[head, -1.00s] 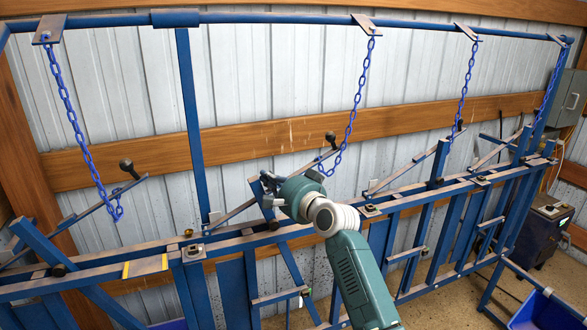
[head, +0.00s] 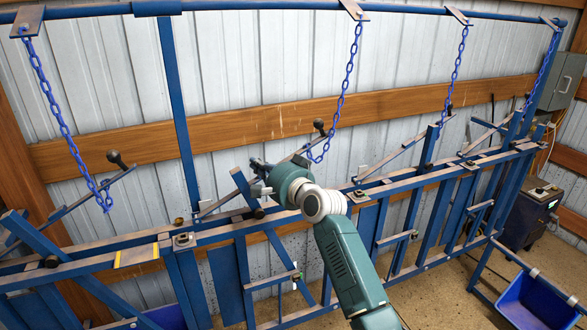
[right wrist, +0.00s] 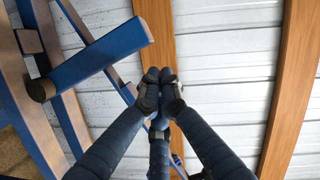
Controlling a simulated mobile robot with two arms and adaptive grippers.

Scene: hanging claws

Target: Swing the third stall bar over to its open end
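Several short blue stall bars are hinged along the blue rail (head: 215,232). The one closest to my right gripper (head: 260,165) is a blue bar (head: 243,187) leaning up and left from its pivot. I cannot tell for sure that it is the third. In the right wrist view this bar (right wrist: 98,52) crosses the upper left, its end left of the fingertips and apart from them in the picture. My right gripper's dark fingers (right wrist: 160,80) are together at the tips, with nothing visible between them. In the head view my wrist partly hides the gripper. My left gripper is not in view.
Blue chains (head: 348,85) hang from the top pipe (head: 250,18). Levers with black knobs (head: 319,127) stick up behind the rail. Another tilted blue bar (head: 428,150) stands to the right. A blue bin (head: 530,305) is at the lower right. Wooden beams (head: 240,122) cross the wall.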

